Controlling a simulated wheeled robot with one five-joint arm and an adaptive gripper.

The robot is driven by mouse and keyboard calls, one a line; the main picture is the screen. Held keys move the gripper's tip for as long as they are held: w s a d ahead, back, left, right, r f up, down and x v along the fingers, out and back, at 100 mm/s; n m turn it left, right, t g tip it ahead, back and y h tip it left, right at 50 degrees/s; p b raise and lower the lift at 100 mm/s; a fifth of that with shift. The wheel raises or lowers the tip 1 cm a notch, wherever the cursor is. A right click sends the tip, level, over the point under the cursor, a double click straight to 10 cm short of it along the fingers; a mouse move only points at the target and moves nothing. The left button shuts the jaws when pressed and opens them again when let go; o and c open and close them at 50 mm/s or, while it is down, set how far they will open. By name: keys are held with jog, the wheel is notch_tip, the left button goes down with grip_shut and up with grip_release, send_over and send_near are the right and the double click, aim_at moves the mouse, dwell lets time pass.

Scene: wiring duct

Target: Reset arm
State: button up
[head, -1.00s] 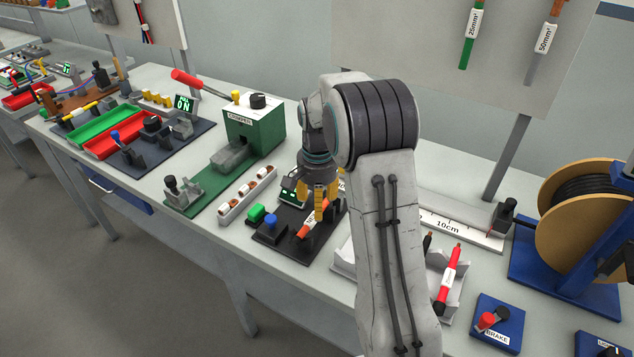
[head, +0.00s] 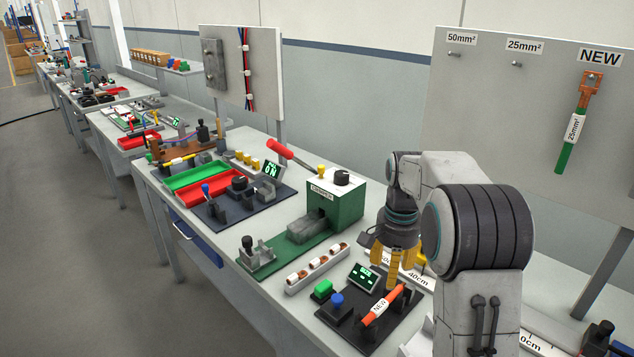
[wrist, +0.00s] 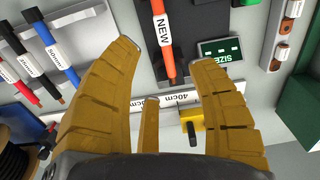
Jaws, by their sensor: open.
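My gripper (head: 397,258) has yellow-orange fingers and hangs above the bench at the back of a black test stand (head: 405,322). In the wrist view the fingers (wrist: 165,85) are spread apart with nothing between them. An orange cable piece tagged NEW (head: 382,304) rests tilted in the stand's holder, in front of the gripper and apart from it. It also shows in the wrist view (wrist: 160,35), beyond the fingertips.
A green crimper (head: 335,205) with a red lever stands to the left. A white rack (head: 318,270) of lugs lies beside the stand. Red and green trays (head: 200,175) sit farther left. A panel (head: 500,110) with a green cable sample stands behind.

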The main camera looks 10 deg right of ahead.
jog(key=s+a+f+n+g, duration=0.1)
jog(key=s+a+f+n, duration=0.1)
jog(key=s+f+n, duration=0.5)
jog(key=s+a+r+n+t, duration=0.2)
jog(key=s+a+r, duration=0.2)
jog(key=s, duration=0.5)
jog(key=s+a+r+n+t, duration=0.1)
jog(key=s+a+r+t, duration=0.1)
jog(key=s+r, duration=0.5)
jog(key=shift+s+a+n+t, duration=0.4)
jog(key=shift+s+a, duration=0.45)
jog(key=shift+s, duration=0.25)
jog(key=shift+f, duration=0.1)
dwell(0.3)
